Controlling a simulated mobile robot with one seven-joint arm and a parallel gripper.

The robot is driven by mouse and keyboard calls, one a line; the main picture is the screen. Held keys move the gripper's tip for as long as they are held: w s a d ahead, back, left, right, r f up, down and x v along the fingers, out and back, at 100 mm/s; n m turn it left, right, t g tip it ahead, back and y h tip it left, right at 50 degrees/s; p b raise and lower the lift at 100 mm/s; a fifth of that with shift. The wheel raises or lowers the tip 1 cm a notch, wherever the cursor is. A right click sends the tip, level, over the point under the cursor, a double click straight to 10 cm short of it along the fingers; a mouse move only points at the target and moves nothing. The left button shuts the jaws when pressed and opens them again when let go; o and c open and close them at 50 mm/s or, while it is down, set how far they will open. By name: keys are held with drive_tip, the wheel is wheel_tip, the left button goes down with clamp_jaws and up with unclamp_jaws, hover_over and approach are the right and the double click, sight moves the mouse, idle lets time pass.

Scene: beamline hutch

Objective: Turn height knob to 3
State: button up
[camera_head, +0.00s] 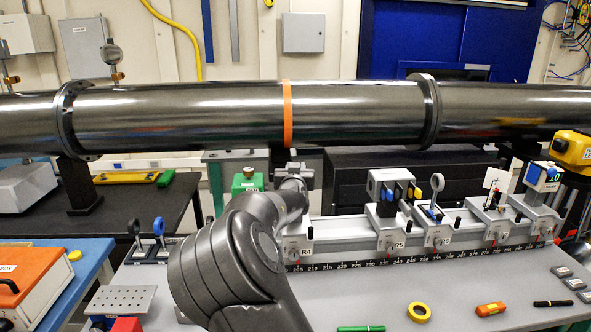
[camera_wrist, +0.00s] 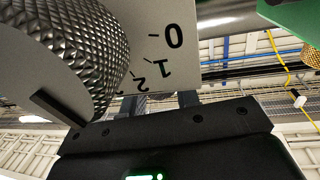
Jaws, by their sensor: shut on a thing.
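The height knob (camera_wrist: 88,45) is a large knurled grey cylinder at the left of the wrist view. It stands in front of a pale dial plate (camera_wrist: 208,72) marked 0, 1 and 2. A dark bar shows on its near end; the knob hides any marks past 2. My gripper (camera_wrist: 160,100) is at the bottom middle of that view, with two dark fingers reaching up to the plate's lower edge. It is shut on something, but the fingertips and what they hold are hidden. In the head view my arm covers the gripper, near carrier R4 (camera_head: 306,252).
A scaled rail (camera_head: 365,262) with several optics carriers, including R5 (camera_head: 399,245), runs right from R4. A green block (camera_head: 240,186) stands behind my wrist. A large steel pipe (camera_head: 200,112) crosses above. Yellow tape (camera_head: 419,312) and pens lie in front.

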drive_tip(key=shift+c, duration=0.8)
drive_tip(key=shift+d+f+n+y, duration=0.1)
drive_tip(key=shift+d+n+y, duration=0.15)
drive_tip(key=shift+y, duration=0.25)
drive_tip(key=shift+n+y, duration=0.25)
drive_tip(key=shift+y, duration=0.05)
drive_tip(key=shift+a+n+y, duration=0.3)
drive_tip(key=shift+y, duration=0.2)
drive_tip(key=o, duration=1)
drive_tip(key=shift+c, duration=0.2)
drive_tip(key=s, duration=1)
drive_tip(key=shift+s, duration=0.4)
